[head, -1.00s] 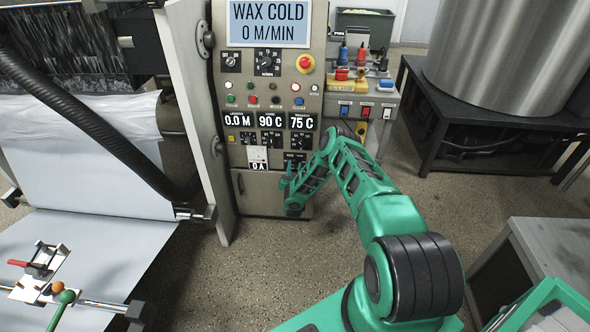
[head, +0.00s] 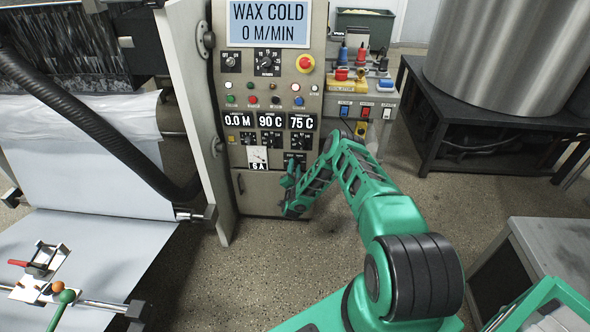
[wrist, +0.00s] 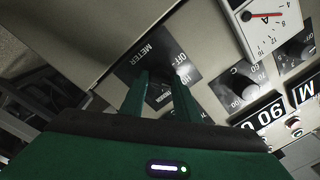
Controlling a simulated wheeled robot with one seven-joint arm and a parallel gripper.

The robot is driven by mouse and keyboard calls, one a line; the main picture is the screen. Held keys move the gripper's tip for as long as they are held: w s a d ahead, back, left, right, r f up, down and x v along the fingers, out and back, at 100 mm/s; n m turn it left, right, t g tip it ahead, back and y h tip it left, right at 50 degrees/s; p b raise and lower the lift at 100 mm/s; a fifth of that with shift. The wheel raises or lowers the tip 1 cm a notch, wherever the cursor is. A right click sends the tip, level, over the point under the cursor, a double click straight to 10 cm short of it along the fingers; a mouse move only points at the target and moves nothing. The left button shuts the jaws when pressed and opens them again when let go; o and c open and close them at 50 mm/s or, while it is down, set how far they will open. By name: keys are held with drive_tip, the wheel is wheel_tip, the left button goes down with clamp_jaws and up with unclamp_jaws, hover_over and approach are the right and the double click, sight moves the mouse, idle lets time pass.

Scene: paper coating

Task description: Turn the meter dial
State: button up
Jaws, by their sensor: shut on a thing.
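The meter dial (wrist: 160,92) is a dark knob on a black plate marked METER (wrist: 150,62), with OFF and further markings beside it. In the wrist view the two green fingers of my gripper (wrist: 158,88) stand on either side of the knob, shut on it and partly hiding it. In the head view my gripper (head: 290,178) is at the lower right of the control panel, just below the black METER plate (head: 295,157). The white needle gauge (head: 258,157) left of the plate reads 6 A; its red needle shows in the wrist view (wrist: 266,17).
The panel (head: 222,100) carries several other knobs, buttons, a red emergency button (head: 305,63) and readouts of 0.0 M, 90 C and 75 C. A side bench (head: 362,108) with switches stands close right. Open floor (head: 280,260) lies in front.

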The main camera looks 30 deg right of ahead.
drive_tip(key=shift+s+d+f, duration=0.25)
drive_tip(key=shift+s+f, duration=0.05)
drive_tip(key=shift+f, duration=0.05)
drive_tip(key=o, duration=0.9)
drive_tip(key=shift+o, duration=0.6)
drive_tip(key=shift+w+a+r, duration=0.1)
drive_tip(key=shift+w+r, duration=0.05)
drive_tip(key=shift+a, duration=0.1)
drive_tip(key=v, duration=1)
drive_tip(key=shift+s+a, duration=0.15)
drive_tip(key=shift+s, duration=0.15)
